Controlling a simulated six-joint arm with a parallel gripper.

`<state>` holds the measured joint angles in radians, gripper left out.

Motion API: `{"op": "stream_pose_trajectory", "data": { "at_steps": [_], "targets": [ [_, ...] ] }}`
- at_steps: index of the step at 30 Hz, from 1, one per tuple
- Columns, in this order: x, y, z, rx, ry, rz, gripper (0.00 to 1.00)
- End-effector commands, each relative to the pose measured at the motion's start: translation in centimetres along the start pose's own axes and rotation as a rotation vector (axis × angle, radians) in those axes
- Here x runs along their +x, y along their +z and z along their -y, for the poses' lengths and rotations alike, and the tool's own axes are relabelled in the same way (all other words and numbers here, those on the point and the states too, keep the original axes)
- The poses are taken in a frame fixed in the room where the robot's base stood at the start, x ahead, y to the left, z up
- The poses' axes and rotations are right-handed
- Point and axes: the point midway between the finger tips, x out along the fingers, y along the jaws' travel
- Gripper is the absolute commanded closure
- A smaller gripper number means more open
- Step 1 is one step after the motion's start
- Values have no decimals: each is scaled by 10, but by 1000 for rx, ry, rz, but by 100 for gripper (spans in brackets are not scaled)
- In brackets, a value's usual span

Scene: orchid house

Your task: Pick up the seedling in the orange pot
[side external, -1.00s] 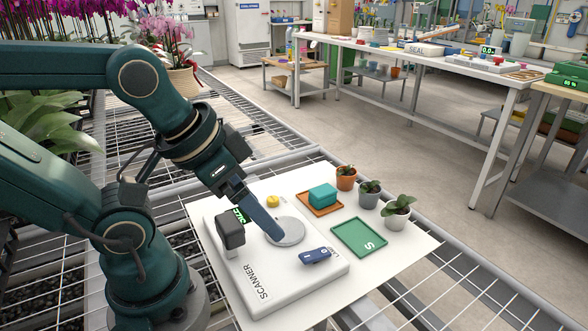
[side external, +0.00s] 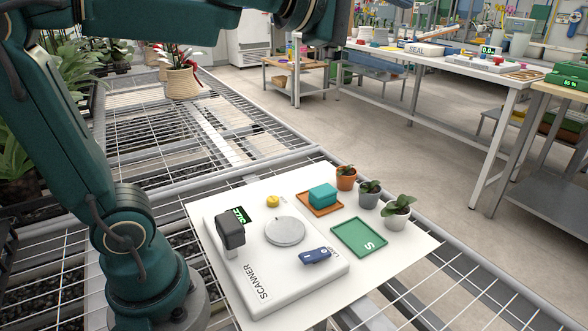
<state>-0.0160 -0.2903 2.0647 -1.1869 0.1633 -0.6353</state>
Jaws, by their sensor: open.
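The seedling in the orange pot (side external: 346,180) stands upright at the far corner of the white board, the farthest of three small potted plants in a row. It has small dark green leaves. My gripper (side external: 335,40) is only partly in view at the top edge, high above the board and well clear of the orange pot. It is open and touches none of the plants. Its outline is dark, and part of it is cut off by the frame.
A grey pot (side external: 368,197) and a white pot (side external: 397,218) with seedlings stand beside the orange pot. A teal block (side external: 322,194) lies on an orange tray (side external: 312,209). A green tray (side external: 365,245) is empty. A scanner (side external: 262,285) fills the board's left part.

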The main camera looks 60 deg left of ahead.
Motion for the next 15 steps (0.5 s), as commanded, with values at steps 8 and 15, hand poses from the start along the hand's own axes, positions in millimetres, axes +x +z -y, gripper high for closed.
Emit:
{"op": "stream_pose_trajectory", "data": {
  "at_steps": [8,15],
  "targets": [
    [78,-114,-3,-864,123,-334,3],
    [122,-200,94,-1432,153,-710,3]
  ]
}}
